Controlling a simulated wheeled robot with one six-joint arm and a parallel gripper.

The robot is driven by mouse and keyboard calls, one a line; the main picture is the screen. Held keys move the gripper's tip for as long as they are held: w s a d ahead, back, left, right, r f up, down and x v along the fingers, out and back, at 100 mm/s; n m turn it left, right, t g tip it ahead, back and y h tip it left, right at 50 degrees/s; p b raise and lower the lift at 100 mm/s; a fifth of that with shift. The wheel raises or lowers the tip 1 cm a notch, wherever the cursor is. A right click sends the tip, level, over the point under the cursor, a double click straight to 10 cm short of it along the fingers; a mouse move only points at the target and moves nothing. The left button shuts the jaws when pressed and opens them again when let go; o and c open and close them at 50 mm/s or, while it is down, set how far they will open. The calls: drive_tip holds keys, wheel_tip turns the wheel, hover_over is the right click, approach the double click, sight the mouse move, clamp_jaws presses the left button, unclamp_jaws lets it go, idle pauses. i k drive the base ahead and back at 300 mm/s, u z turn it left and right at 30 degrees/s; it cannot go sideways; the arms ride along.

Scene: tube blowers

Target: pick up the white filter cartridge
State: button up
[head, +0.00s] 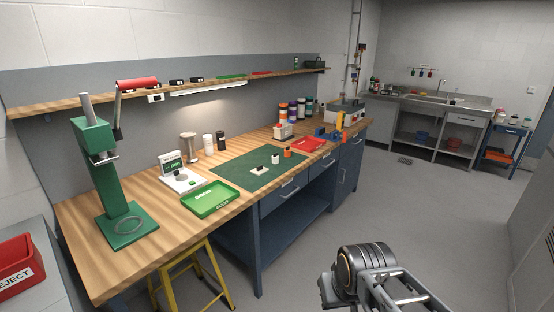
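A small white cylinder (276,158), which looks like the white filter cartridge, stands on the dark green mat (240,178) on the wooden workbench. It is too small to make out in detail. An orange piece (287,153) stands just right of it, and a flat whitish piece (260,170) lies to its front left. My arm's end (372,278) shows at the bottom right, over the floor and well apart from the bench. Its fingertips cannot be made out, and I see nothing held in it.
A green tray (211,200), a scale (182,180) and a green press (120,190) stand left of the mat. A yellow stool (190,270) stands at the bench's front. The floor to the right is clear.

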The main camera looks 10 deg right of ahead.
sight(275, 158)
drive_tip(key=z, duration=0.65)
drive_tip(key=k, duration=1)
drive_tip(key=z, duration=1.1)
drive_tip(key=i, duration=2.15)
drive_tip(key=u, duration=0.85)
drive_tip(key=i, duration=1.35)
drive_tip(key=u, duration=2.05)
drive_tip(key=i, duration=1.05)
drive_tip(key=u, duration=1.35)
drive_tip(key=i, duration=0.75)
drive_tip(key=u, duration=0.2)
